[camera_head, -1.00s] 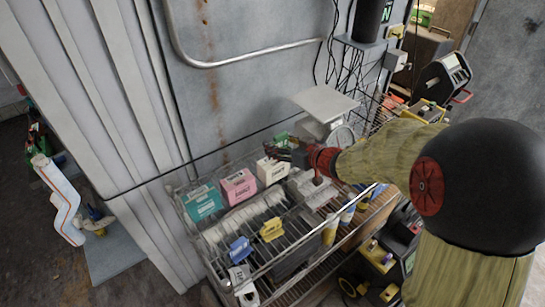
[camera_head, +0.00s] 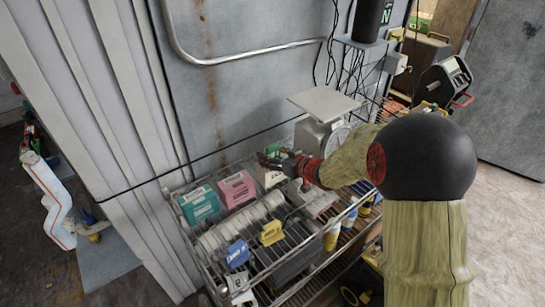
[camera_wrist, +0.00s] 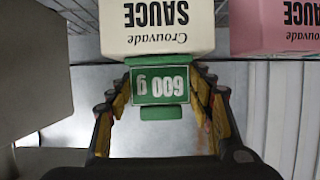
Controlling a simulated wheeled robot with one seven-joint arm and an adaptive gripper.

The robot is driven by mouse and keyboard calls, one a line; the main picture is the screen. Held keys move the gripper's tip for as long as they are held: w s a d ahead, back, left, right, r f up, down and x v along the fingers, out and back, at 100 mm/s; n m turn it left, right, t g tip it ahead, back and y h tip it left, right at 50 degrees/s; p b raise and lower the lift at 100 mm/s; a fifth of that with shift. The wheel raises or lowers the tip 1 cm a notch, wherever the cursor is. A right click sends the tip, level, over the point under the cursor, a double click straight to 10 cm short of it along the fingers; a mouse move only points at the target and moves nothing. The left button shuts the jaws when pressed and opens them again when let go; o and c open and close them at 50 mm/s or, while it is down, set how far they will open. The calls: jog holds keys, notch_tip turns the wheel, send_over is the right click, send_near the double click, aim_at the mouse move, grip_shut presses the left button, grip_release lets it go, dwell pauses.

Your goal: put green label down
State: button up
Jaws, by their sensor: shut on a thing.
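The green label (camera_wrist: 160,84) reads "600 g", upside down in the wrist view, and sits between the fingertips of my gripper (camera_wrist: 160,92). My gripper is shut on it. In the head view my gripper (camera_head: 272,158) is at the back of the wire shelf, behind the cream sauce box (camera_head: 270,178); the label is small and partly hidden there. In the wrist view the cream sauce box (camera_wrist: 157,30) is just beyond the label. I cannot tell whether the label touches the box or the surface below.
A pink box (camera_head: 237,188) and a teal box (camera_head: 200,205) stand left of the cream box on the wire shelf (camera_head: 290,262). A blue label (camera_head: 238,253) and a yellow label (camera_head: 271,232) are toward the front. A weighing scale (camera_head: 322,108) stands close by my gripper.

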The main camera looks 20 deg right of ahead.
jog(key=o, duration=0.5)
jog(key=shift+f, duration=0.15)
jog(key=o, duration=0.5)
